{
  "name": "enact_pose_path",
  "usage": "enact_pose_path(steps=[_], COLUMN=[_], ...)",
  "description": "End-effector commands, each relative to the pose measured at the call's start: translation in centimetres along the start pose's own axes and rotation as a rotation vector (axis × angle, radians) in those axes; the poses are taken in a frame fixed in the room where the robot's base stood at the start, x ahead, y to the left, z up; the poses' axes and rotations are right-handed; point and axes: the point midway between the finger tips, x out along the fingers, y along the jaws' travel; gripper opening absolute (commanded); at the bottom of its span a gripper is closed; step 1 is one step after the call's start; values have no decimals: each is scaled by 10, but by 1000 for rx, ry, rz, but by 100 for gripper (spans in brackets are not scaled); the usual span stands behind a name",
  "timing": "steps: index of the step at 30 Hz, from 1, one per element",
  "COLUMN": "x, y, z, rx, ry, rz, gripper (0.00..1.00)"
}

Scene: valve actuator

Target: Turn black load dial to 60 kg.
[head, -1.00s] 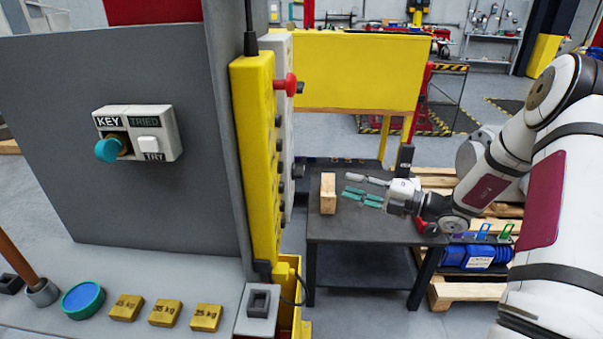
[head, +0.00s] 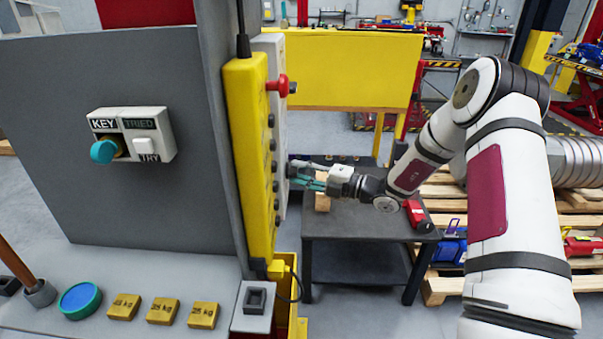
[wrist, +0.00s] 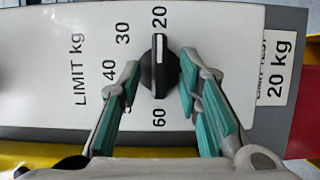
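The black load dial (wrist: 158,68) is on a white panel (wrist: 226,40) in the wrist view. Its white mark points up toward the printed 20. The numbers 30 and 40 run down its left, 50 is mostly hidden by the left finger, and 60 (wrist: 159,117) is below it. My gripper (wrist: 160,66) is open, with one teal-padded finger on each side of the dial and gaps visible between. In the head view my gripper (head: 300,178) is beside the white panel's edge (head: 279,130); I cannot make out the dial there.
A "20 kg" label (wrist: 277,78) is right of the dial. A yellow control pendant (head: 248,150) with a red button (head: 277,83) stands just left of the panel. A dark table (head: 350,225) with a wooden block (head: 322,203) is under my gripper.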

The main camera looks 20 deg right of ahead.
Motion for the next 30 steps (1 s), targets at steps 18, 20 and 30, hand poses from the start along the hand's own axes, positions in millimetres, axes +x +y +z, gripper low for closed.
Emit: enact_pose_path(steps=[18,20,30], x=[0,0,0], y=[0,0,-3], z=[0,0,1], rx=[-3,-9,-147], ry=[0,0,-1], rz=[2,5,64], gripper=[0,0,0])
